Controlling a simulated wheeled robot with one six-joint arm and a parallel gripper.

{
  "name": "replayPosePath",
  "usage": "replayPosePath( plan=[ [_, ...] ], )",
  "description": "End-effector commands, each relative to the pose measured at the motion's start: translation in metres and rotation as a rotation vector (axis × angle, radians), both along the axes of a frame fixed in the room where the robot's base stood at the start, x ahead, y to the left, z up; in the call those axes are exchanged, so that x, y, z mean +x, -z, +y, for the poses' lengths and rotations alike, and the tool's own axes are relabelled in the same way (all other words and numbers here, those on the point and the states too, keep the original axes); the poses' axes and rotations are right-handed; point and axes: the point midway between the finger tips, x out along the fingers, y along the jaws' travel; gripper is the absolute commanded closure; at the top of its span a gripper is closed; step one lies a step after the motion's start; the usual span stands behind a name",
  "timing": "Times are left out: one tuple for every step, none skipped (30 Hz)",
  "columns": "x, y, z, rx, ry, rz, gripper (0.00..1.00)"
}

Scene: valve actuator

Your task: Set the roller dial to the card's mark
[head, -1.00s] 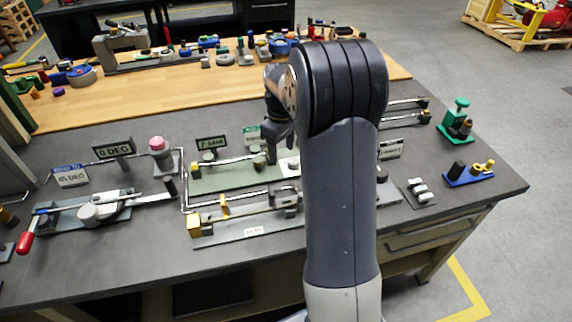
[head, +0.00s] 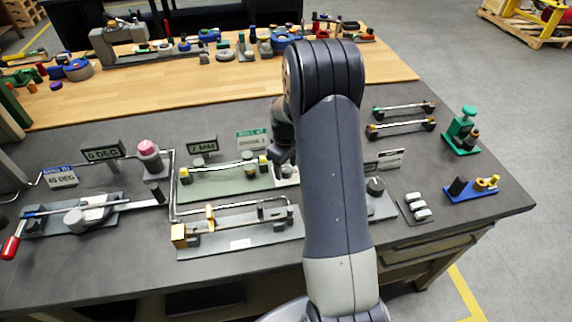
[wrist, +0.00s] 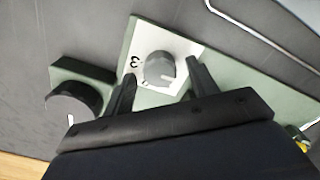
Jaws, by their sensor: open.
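A small grey round knob with a pale pointer line (wrist: 158,66) sits on a white plate marked with numerals, a "3" among them; I take it as the roller dial. The plate lies on a green base (head: 225,184). My gripper (wrist: 160,86) is open, its two dark fingers either side of the knob's near side. I cannot tell whether they touch it. In the head view my gripper (head: 284,158) hangs over the base's right end, and my arm hides part of this area. A green-headed card (head: 251,140) stands behind the base; its text is too small to read surely.
A darker knob on a green block (wrist: 73,101) is close to my left finger in the wrist view. A display reading "7 MM" (head: 202,145) stands behind the base. A grey roller fixture (head: 240,232) lies in front. A blue-headed card (head: 60,176) is at left.

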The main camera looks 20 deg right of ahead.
Motion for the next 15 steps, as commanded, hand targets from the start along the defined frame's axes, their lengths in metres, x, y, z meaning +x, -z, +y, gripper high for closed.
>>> replayPosePath(
  plan=[
    [-0.0001,0.0002,0.0000,0.000,0.000,0.000,0.45],
    [-0.0001,0.0002,0.0000,0.000,0.000,0.000,0.45],
    [-0.0001,0.0002,0.0000,0.000,0.000,0.000,0.45],
    [-0.0001,0.0002,0.0000,0.000,0.000,0.000,0.45],
    [-0.0001,0.0001,0.0000,0.000,0.000,0.000,0.45],
    [-0.0001,0.0001,0.0000,0.000,0.000,0.000,0.49],
    [-0.0001,0.0001,0.0000,0.000,0.000,0.000,0.51],
    [-0.0001,0.0001,0.0000,0.000,0.000,0.000,0.54],
    [-0.0001,0.0000,0.0000,0.000,0.000,0.000,0.57],
    [-0.0001,0.0000,0.0000,0.000,0.000,0.000,0.59],
    [-0.0001,0.0000,0.0000,0.000,0.000,0.000,0.62],
    [0.0000,0.0000,0.0000,0.000,0.000,0.000,0.65],
    [0.0000,-0.0001,0.0000,0.000,0.000,0.000,0.67],
    [-0.0001,-0.0001,0.0000,0.000,0.000,0.000,0.70],
    [-0.0001,-0.0001,0.0000,0.000,0.000,0.000,0.73]
  ],
)
